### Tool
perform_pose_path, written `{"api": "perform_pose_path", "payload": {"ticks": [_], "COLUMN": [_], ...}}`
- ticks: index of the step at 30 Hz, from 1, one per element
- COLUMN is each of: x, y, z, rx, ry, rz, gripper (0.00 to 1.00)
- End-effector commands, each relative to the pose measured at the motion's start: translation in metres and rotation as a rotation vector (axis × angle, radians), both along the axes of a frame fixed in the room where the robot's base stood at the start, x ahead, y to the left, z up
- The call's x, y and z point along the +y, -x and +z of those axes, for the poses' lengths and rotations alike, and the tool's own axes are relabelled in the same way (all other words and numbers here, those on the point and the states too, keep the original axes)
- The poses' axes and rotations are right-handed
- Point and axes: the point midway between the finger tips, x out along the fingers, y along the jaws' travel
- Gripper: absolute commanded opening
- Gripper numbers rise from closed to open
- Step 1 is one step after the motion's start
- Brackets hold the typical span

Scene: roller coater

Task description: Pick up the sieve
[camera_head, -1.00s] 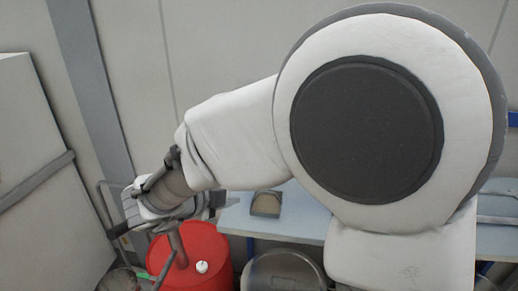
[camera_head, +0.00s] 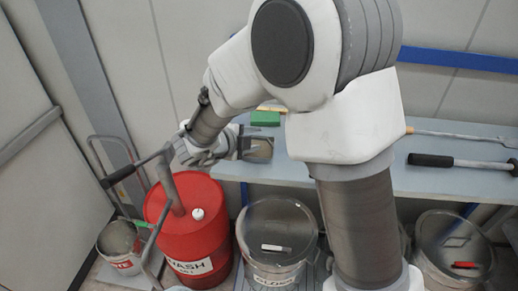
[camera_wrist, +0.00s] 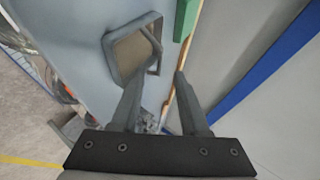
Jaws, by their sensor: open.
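The sieve, a square dark grey frame with a beige mesh, lies on the blue-grey bench; it shows in the wrist view (camera_wrist: 130,52) and in the head view (camera_head: 260,150). In the wrist view my gripper (camera_wrist: 157,80) is open, with nothing between its two dark fingers. The sieve is ahead of the fingers and mostly to the left of the gap between them. In the head view my gripper (camera_head: 247,142) is close to the sieve, and its fingers overlap part of it. I cannot tell whether they touch.
A green block (camera_head: 265,118) and a wooden-edged thing lie behind the sieve near the wall. Long-handled tools (camera_head: 455,160) lie on the bench (camera_head: 395,180) at right. A red drum (camera_head: 190,235), lidded metal bins (camera_head: 278,235) and a hand trolley (camera_head: 140,205) stand below.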

Motion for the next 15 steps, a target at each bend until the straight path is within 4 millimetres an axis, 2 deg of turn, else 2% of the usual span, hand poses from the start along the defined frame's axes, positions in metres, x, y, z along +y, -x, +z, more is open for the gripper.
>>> {"api": "perform_pose_path", "payload": {"ticks": [9,15], "x": [-0.023,-0.024], "y": [-0.029,-0.032], "z": [-0.024,-0.025], "rx": [0.0,-0.001], "ry": [0.001,0.0], "rz": [-0.003,0.0], "gripper": [0.44,0.44]}}
